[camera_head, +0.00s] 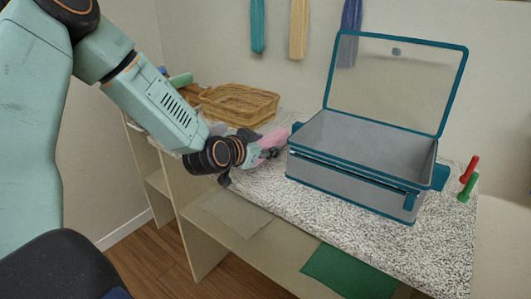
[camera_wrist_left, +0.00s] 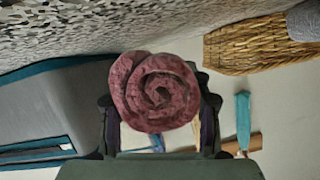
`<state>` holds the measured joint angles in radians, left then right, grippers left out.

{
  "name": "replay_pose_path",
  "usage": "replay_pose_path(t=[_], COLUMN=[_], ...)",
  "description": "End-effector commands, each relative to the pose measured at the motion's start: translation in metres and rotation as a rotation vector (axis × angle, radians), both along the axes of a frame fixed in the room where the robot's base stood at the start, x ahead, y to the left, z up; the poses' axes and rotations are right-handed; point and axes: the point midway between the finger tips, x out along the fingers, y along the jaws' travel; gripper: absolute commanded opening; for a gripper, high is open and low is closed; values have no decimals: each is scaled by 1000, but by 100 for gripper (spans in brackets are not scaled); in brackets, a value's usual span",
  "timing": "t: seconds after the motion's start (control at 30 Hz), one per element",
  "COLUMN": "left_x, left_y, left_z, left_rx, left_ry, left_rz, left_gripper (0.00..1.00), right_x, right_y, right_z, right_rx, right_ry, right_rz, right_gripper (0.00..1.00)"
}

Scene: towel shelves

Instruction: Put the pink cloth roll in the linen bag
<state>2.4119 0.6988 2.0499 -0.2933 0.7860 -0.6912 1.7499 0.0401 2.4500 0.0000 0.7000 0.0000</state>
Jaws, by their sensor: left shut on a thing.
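The pink cloth roll (camera_head: 274,137) is held in my left gripper (camera_head: 264,150), above the speckled shelf top and just left of the linen bag. In the left wrist view the roll (camera_wrist_left: 155,92) shows its spiral end between the two fingers (camera_wrist_left: 158,118). The linen bag (camera_head: 345,188) is a grey box shape with teal edges. Its see-through lid (camera_head: 398,82) stands up and open, and the part of the inside that shows looks empty. The bag (camera_wrist_left: 60,100) also shows at the left of the left wrist view. My right gripper is out of view.
A wicker basket (camera_head: 238,104) stands behind my left arm. A red roll (camera_head: 469,169) and a green roll (camera_head: 467,188) are right of the bag. A green cloth (camera_head: 348,270) lies on the lower shelf. Cloths hang on the wall behind. The speckled top (camera_head: 330,215) is clear in front.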

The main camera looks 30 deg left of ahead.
Motion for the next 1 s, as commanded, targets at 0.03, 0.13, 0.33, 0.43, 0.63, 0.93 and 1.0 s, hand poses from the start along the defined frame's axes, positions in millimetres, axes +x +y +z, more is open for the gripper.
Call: replay_pose_path(t=[0.03,0.13,0.33,0.43,0.63,0.93,1.0], left_x=[0,0,0,0,0,0,0], left_y=[-1,-2,-2,-2,-2,-2,-2], left_z=[-11,-14,-12,-15,-16,-15,-15], left_rx=[1,2,1,0,0,0,0], left_ry=[2,0,0,0,0,0,0], left_rz=[-1,-3,-3,-2,-2,-2,-2], left_gripper=[17,17,17,17,61,71,71], right_x=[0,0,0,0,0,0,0], right_y=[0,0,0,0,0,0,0], right_z=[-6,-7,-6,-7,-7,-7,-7], right_rx=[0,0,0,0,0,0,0], right_ry=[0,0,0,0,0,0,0], right_rz=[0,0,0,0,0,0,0], right_gripper=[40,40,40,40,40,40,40])
